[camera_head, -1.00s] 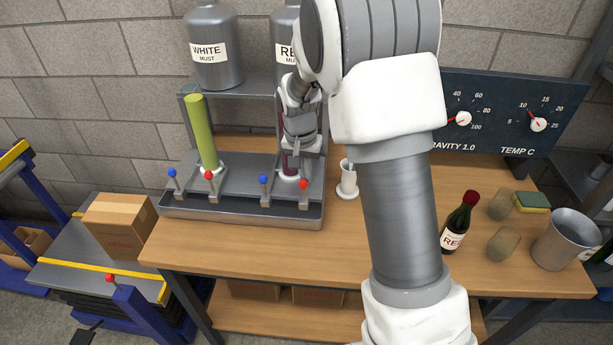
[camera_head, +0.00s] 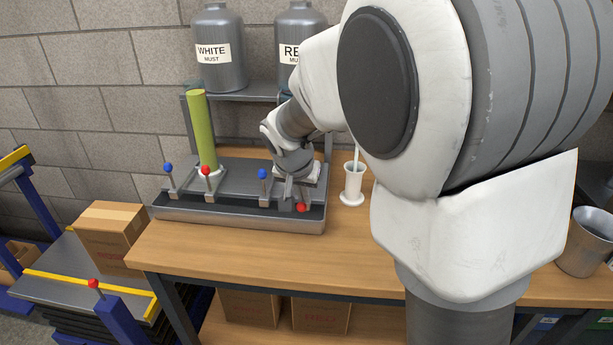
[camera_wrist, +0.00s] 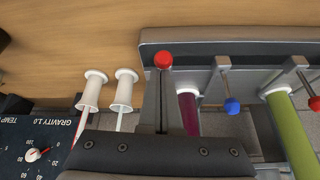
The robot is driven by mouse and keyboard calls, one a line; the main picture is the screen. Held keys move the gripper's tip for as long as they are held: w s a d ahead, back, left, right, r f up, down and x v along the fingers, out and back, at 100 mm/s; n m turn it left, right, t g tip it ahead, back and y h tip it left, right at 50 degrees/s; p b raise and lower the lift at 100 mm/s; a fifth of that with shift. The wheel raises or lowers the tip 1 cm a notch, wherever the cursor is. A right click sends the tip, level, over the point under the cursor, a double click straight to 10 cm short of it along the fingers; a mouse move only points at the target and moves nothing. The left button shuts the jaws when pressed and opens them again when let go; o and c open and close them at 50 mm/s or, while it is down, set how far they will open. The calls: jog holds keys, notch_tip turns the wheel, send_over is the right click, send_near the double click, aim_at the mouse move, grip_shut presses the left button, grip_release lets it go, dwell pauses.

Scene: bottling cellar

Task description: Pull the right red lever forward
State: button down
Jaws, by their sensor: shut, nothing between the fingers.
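The right red lever (camera_head: 302,207) is at the right end of the filler's front tray. Its red knob hangs low and forward, below the level of the other knobs; it also shows in the wrist view (camera_wrist: 163,60). My gripper (camera_head: 296,187) is shut and empty, just behind and above the knob. In the wrist view my fingers (camera_wrist: 158,95) reach up close behind the knob; whether they touch it I cannot tell. The left red lever (camera_head: 206,170) and two blue levers, left (camera_head: 168,168) and right (camera_head: 262,174), stand upright.
A green tube (camera_head: 202,130) stands behind the left levers; a dark red tube (camera_wrist: 188,112) is beside my fingers. White cylinders (camera_wrist: 90,92) stand beside the filler. A metal bucket (camera_head: 588,240) is far right. Bench (camera_head: 230,257) before the tray is clear.

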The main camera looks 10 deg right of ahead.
jog(key=shift+r, duration=0.1)
jog(key=shift+w, duration=0.15)
jog(key=shift+w+d+f, duration=0.2)
jog(key=shift+w+f, duration=0.05)
jog(key=shift+w, duration=0.4)
jog(key=shift+r, duration=0.1)
notch_tip(320, 180, up, 4)
jog(key=w+d+p, duration=0.1)
jog(key=w+p, duration=0.1)
jog(key=p, duration=0.1)
jog(key=s+a+r, duration=0.3)
jog(key=s, duration=0.5)
jog(key=s+a+r, duration=0.3)
jog(key=s, duration=0.6)
jog(key=shift+a, duration=0.15)
jog(key=shift+s+r, duration=0.1)
jog(key=shift+r, duration=0.05)
